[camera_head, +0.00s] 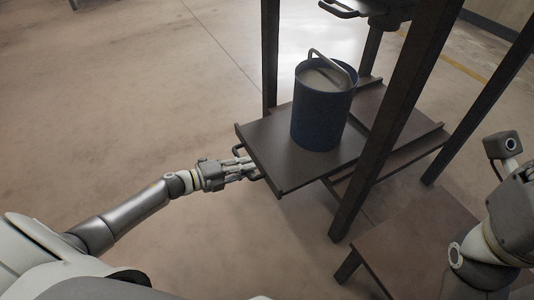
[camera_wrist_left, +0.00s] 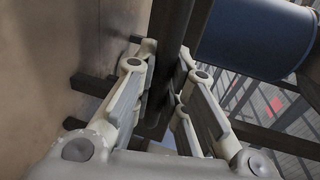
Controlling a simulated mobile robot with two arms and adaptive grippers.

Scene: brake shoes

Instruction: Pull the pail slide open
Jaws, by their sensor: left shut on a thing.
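The pail slide (camera_head: 275,150) is a dark flat shelf that sticks out to the left from a dark frame. A blue pail (camera_head: 322,115) with a raised grey handle stands upright on it. The pail also shows at the upper right of the left wrist view (camera_wrist_left: 255,35). My left gripper (camera_head: 250,168) is at the slide's left edge, shut on the slide's dark handle (camera_head: 237,150). In the left wrist view its fingers (camera_wrist_left: 165,90) lie on both sides of a dark bar. My right gripper is not seen; only part of my right arm shows at the right.
Dark upright posts (camera_head: 395,120) of the frame stand beside and in front of the slide. A low brown table (camera_head: 410,235) stands at the lower right. A dark fixture (camera_head: 365,10) hangs above the pail. The floor (camera_head: 120,110) to the left is clear.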

